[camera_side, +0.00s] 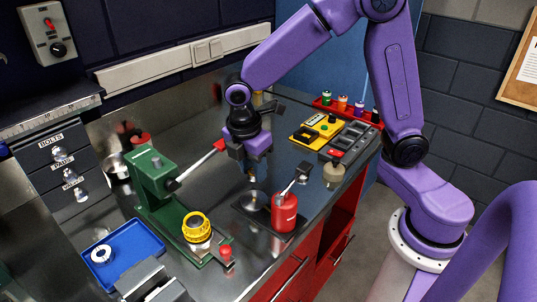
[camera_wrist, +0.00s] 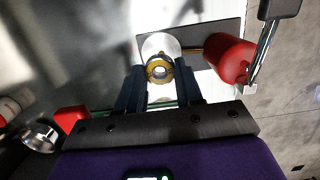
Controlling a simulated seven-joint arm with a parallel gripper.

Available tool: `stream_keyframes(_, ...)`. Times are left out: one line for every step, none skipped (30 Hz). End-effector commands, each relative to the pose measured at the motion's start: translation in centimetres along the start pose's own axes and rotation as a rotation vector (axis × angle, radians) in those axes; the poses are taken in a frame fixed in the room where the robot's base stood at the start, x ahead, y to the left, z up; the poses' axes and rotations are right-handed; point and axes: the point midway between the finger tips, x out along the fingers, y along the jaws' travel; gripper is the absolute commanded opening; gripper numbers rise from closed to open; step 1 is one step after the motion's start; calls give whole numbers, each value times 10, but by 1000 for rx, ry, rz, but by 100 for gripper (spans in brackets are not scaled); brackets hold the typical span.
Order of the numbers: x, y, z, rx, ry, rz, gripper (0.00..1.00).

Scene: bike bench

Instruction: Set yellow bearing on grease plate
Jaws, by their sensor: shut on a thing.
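My gripper (camera_wrist: 160,85) is shut on the yellow bearing (camera_wrist: 153,73), a small ring with a grey inner part, held between the dark fingertips in the wrist view. In the side view my gripper (camera_side: 252,177) points down over the bench; the bearing is too small to make out there. The grease plate, a dark square plate (camera_side: 240,209) with a round pale disc (camera_side: 256,200), lies below the gripper and apart from it. In the wrist view the disc (camera_wrist: 155,42) shows just beyond the bearing and is partly hidden by it.
A red can (camera_side: 285,212) with a lever stands at the plate's right edge. A green press (camera_side: 152,184) with a red-tipped lever and a larger yellow ring (camera_side: 196,226) is at left. A blue tray (camera_side: 135,240) holds a white ring. A yellow box (camera_side: 316,127) lies behind.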

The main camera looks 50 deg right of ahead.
Motion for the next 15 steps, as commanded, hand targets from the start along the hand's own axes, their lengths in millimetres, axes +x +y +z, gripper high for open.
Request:
stream_keyframes(2, 0, -4, -1, 0, 0, 5)
stream_keyframes(3, 0, -4, -1, 0, 0, 5)
stream_keyframes(5, 0, -5, 0, 0, 0, 5)
stream_keyframes(6, 0, -5, 1, -1, 0, 5)
stream_keyframes(9, 0, -5, 1, -1, -1, 5)
stream_keyframes(12, 0, -5, 1, -2, -2, 5)
stream_keyframes(15, 0, -6, 1, -2, -1, 5)
stream_keyframes(18, 0, -6, 1, -2, -2, 5)
stream_keyframes(22, 0, -6, 0, -3, -2, 5)
stream_keyframes(25, 0, -7, 0, -2, -2, 5)
stream_keyframes(28, 0, -7, -1, -3, -2, 5)
stream_keyframes(32, 0, -8, -1, -2, -2, 5)
stream_keyframes(34, 0, -8, -1, -2, -1, 5)
stream_keyframes(37, 0, -9, 0, -2, -1, 5)
stream_keyframes(40, 0, -9, 0, -2, -1, 5)
